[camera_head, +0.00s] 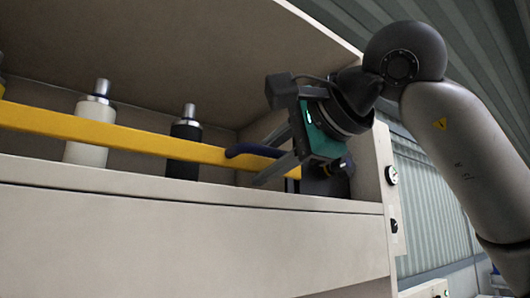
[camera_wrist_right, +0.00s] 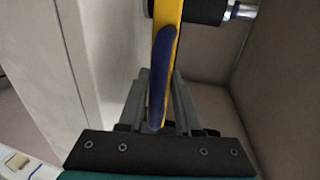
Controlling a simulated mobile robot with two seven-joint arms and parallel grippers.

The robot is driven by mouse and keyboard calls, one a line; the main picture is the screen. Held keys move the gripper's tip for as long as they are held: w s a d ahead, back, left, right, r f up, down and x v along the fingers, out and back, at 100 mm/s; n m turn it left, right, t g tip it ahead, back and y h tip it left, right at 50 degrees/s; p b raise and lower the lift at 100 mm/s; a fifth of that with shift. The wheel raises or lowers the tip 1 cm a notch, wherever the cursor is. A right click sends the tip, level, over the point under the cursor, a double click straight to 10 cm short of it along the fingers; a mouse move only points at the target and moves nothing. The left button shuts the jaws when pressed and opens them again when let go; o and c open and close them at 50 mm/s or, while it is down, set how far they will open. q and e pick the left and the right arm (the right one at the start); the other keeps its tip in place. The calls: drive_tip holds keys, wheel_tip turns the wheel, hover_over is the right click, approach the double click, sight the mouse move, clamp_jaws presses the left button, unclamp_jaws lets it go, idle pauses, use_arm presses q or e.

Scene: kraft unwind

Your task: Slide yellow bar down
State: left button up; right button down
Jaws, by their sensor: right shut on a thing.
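The yellow bar (camera_head: 135,137) runs across the open front of the beige cabinet in the head view, sloping slightly down to the right. A dark blue handle (camera_head: 255,151) sits near its right end. My right gripper (camera_head: 268,175) is at this handle, its fingers reaching in from the right. In the right wrist view the yellow bar (camera_wrist_right: 168,15) comes down from the top, and the blue handle (camera_wrist_right: 161,75) lies between the fingers of my right gripper (camera_wrist_right: 160,85), which is shut on it. My left gripper is in neither view.
Behind the bar stand a white cylinder (camera_head: 89,130) and a black cylinder (camera_head: 185,142) with metal tops. The beige cabinet (camera_head: 190,235) has a ledge below the bar and a side wall close to my right gripper. Small controls (camera_head: 392,175) sit on the cabinet's right side.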

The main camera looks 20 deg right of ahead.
drive_tip(key=shift+f, duration=0.65)
drive_tip(key=shift+r, duration=0.1)
drive_tip(key=c, duration=0.8)
unclamp_jaws()
drive_tip(key=shift+c, duration=0.2)
drive_tip(key=shift+s, duration=0.15)
drive_tip(key=b+v, duration=0.1)
drive_tip(key=v, duration=1.4)
